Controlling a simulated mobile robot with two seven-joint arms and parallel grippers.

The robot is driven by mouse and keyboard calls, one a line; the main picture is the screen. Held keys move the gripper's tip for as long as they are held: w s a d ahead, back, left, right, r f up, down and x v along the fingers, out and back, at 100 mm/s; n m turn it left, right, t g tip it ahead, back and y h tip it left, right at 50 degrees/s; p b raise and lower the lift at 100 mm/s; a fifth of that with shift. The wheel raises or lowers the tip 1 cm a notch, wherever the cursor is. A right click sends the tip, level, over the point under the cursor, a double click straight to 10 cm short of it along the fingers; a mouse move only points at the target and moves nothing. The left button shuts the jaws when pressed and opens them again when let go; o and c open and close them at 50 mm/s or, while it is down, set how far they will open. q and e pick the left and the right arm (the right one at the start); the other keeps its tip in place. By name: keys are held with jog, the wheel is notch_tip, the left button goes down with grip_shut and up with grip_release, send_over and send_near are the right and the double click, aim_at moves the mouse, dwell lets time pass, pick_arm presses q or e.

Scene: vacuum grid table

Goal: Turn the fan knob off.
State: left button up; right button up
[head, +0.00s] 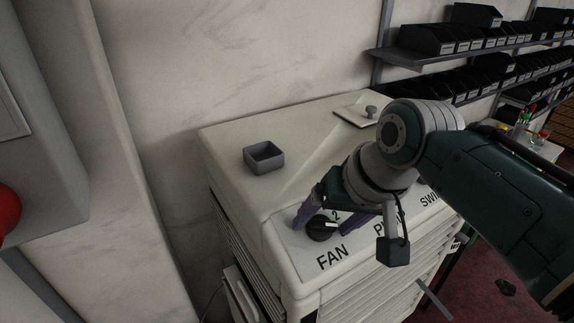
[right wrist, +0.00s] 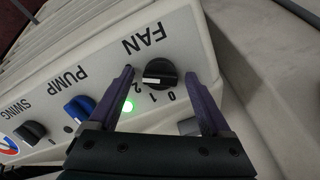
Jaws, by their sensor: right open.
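The black fan knob (head: 321,229) sits on the sloped front panel above the word FAN. In the right wrist view the fan knob (right wrist: 160,74) has a white mark pointing left, towards the side of the 2. In the right wrist view the right gripper (right wrist: 160,67) shows gaps between both fingers and the knob. My left gripper is not in view.
A blue pump knob (right wrist: 79,108) and a grey swing knob (right wrist: 31,131) sit further along the panel. A small grey open box (head: 263,157) stands on the machine top (head: 225,145). Shelves with black bins (head: 430,40) are at the back right. A red button (head: 8,210) is at far left.

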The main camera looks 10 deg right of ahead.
grip_shut()
dwell(0.8)
